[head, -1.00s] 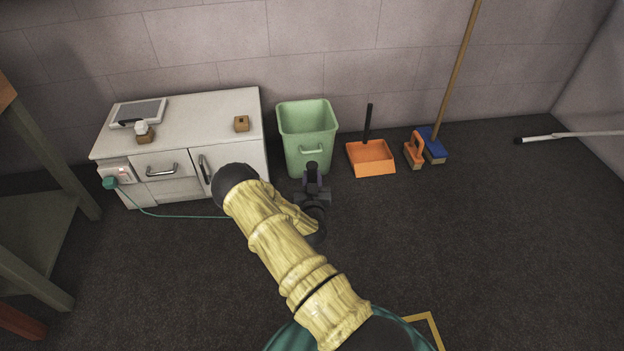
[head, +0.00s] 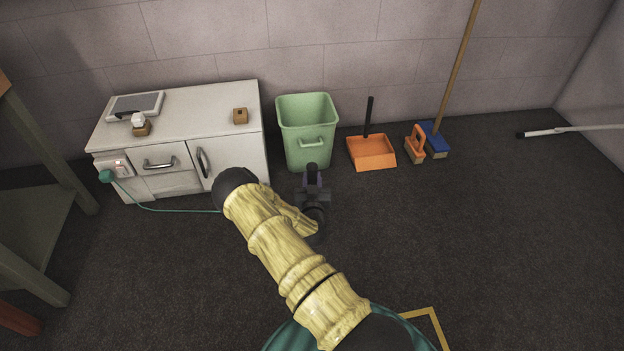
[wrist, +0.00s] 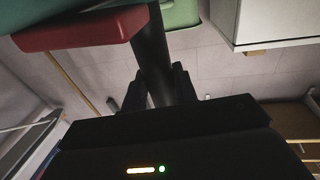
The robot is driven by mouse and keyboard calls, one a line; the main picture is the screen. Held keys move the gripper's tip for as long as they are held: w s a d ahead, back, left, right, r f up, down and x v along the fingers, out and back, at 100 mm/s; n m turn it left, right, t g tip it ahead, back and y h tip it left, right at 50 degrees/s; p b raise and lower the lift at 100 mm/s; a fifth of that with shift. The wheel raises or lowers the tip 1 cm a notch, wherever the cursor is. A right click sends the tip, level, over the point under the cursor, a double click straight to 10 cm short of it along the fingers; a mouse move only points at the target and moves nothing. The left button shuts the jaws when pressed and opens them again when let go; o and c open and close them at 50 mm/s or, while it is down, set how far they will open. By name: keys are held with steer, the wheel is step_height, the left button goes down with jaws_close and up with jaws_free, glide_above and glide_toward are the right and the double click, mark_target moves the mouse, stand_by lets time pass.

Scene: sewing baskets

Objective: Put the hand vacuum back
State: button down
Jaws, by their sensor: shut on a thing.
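My gripper (head: 313,187) is low over the floor in front of the green bin, partly covered by my arm in the head view. In the wrist view its fingers (wrist: 158,92) are shut on a black tube-like part, which I take for the handle of the hand vacuum (wrist: 152,50). A red block (wrist: 80,30) and a dark green part lie beside the tube's far end; I cannot tell whether they belong to it. The vacuum's full shape is hidden in the head view.
A white cabinet (head: 218,120) stands left of the green bin (head: 308,135). A green cord (head: 170,210) runs from its socket across the floor. An orange dustpan (head: 372,153), a brush (head: 415,143) and a broom (head: 434,140) stand right.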

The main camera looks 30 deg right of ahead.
steer(key=shift+r, duration=0.1)
steer(key=c, duration=1.1)
jaws_free()
steer(key=shift+s+a, duration=0.15)
steer(key=shift+s, duration=0.15)
steer(key=p+v, duration=0.5)
steer(key=v, duration=0.6)
steer(key=shift+s, duration=0.2)
steer(key=shift+a, duration=0.1)
